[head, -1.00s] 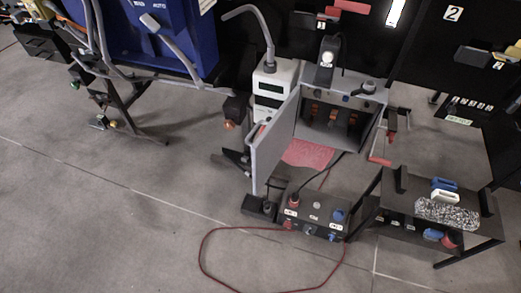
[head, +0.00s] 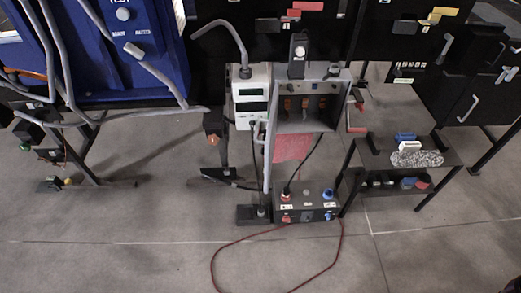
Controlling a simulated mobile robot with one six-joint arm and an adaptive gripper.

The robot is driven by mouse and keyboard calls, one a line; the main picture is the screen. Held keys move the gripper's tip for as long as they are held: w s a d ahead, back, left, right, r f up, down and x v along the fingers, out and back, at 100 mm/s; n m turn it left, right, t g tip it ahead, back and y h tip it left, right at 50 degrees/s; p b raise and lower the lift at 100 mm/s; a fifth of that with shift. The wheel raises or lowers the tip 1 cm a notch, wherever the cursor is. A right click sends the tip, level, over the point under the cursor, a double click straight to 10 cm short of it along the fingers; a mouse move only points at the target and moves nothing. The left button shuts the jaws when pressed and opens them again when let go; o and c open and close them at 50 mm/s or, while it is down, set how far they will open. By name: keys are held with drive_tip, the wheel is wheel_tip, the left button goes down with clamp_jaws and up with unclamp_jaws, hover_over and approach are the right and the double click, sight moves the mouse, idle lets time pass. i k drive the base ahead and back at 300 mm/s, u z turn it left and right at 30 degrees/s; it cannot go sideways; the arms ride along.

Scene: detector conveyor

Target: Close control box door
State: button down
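The grey control box (head: 341,112) stands near the middle of the head view, its open front facing me. Orange parts show inside it. Its door (head: 268,158) is open, hinged at the box's left side, and points toward me so that I see it almost edge-on. A grey handle (head: 257,134) shows on the door's left face. My gripper is not in view.
A white meter unit (head: 251,92) stands left of the box. A dark socket box (head: 308,206) sits below, with a red cable (head: 262,233) looping on the floor. A black side table (head: 436,152) is at right.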

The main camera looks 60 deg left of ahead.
sight(269, 142)
drive_tip(key=z, duration=0.05)
drive_tip(key=k, duration=1.35)
drive_tip(key=u, duration=1.6)
drive_tip(key=i, duration=1)
